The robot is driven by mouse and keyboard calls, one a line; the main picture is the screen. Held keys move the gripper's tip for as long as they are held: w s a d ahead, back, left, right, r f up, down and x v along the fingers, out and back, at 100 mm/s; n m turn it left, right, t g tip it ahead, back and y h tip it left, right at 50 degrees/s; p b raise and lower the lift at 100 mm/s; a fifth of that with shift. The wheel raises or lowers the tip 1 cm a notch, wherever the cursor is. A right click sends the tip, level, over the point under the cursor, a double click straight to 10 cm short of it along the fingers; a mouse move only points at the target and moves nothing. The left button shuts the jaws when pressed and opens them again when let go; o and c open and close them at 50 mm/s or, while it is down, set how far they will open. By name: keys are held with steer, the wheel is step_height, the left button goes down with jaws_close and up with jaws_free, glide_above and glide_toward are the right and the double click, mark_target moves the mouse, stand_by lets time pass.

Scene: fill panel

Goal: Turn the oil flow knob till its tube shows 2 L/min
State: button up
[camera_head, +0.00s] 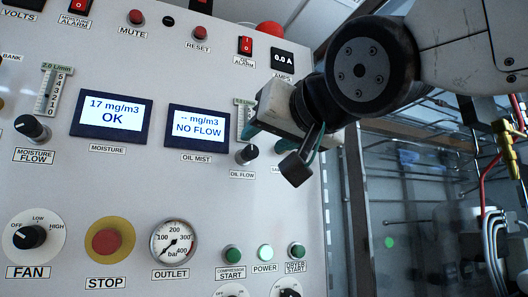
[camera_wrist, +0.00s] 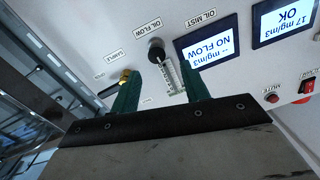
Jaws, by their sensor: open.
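The oil flow knob (camera_head: 246,154) is a black knob on the grey panel, above its OIL FLOW label. Its tube (camera_head: 240,115) stands just above it, partly hidden by my gripper; I cannot read its level. In the wrist view, turned upside down, the knob (camera_wrist: 156,52) and the scaled tube (camera_wrist: 173,76) appear between and beyond the fingertips. My gripper (camera_wrist: 160,82) is open and empty, its green fingers apart. In the head view my gripper (camera_head: 262,128) is in front of the panel, just above and right of the knob. No contact with the knob is visible.
The oil mist display (camera_head: 197,126) reads NO FLOW. The moisture flow knob (camera_head: 33,128) and tube (camera_head: 47,91) are far left. A brass-coloured fitting (camera_wrist: 125,76) is near one finger in the wrist view. Start buttons (camera_head: 232,254) and an outlet gauge (camera_head: 174,241) are below.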

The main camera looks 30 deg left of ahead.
mark_target(253, 149)
steer(key=x, duration=0.6)
steer(key=shift+w, duration=0.4)
steer(key=c, duration=1)
